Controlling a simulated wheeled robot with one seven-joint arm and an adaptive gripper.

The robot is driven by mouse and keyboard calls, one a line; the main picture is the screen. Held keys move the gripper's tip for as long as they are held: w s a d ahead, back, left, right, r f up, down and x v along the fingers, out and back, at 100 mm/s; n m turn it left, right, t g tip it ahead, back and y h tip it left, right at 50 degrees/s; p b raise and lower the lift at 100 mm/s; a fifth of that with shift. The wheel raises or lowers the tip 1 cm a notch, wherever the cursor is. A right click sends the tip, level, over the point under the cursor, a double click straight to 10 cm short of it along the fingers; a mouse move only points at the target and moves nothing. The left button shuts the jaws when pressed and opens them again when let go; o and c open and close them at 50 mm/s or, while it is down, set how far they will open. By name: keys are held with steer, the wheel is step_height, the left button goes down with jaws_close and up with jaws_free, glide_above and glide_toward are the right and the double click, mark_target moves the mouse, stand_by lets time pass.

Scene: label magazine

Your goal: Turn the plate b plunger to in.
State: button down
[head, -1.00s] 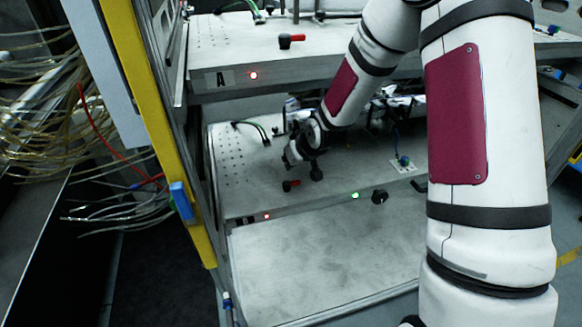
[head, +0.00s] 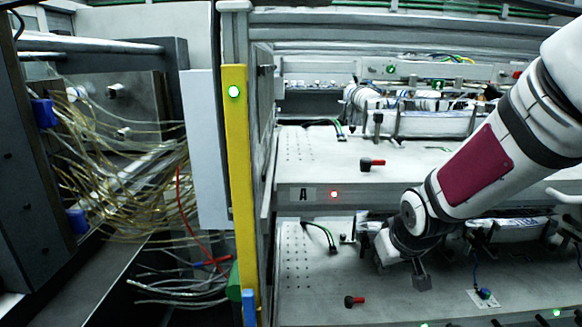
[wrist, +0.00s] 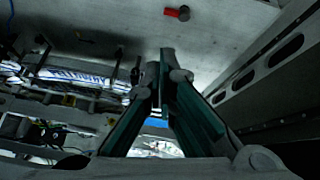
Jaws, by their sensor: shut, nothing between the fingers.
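The plate b plunger (head: 354,301) is a small black knob with a red handle on the lower plate (head: 310,290), low in the head view. Its red handle points right there. The wrist view shows a red-and-black plunger (wrist: 177,13) at the top edge, beyond the fingertips. My gripper (head: 421,280) is to the right of the plunger and apart from it, over the lower plate. In the wrist view my gripper's green-sided fingers (wrist: 167,62) are together with nothing between them. The lower plate's label is outside the head view.
The upper plate, marked A (head: 303,194), overhangs my gripper and carries a similar red-handled plunger (head: 372,163) and a lit red lamp (head: 334,194). A yellow post (head: 237,180) and loose cables (head: 130,190) are at left.

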steer(key=s+r, duration=0.4)
steer(key=s, duration=0.5)
steer(key=s+r+m+g+p, duration=0.1)
steer(key=s+r, duration=0.4)
steer(key=s, duration=0.4)
steer(key=s+a+r+m+g+p, duration=0.1)
steer(key=s+r, duration=0.4)
steer(key=s, duration=0.5)
steer(key=shift+s, duration=0.1)
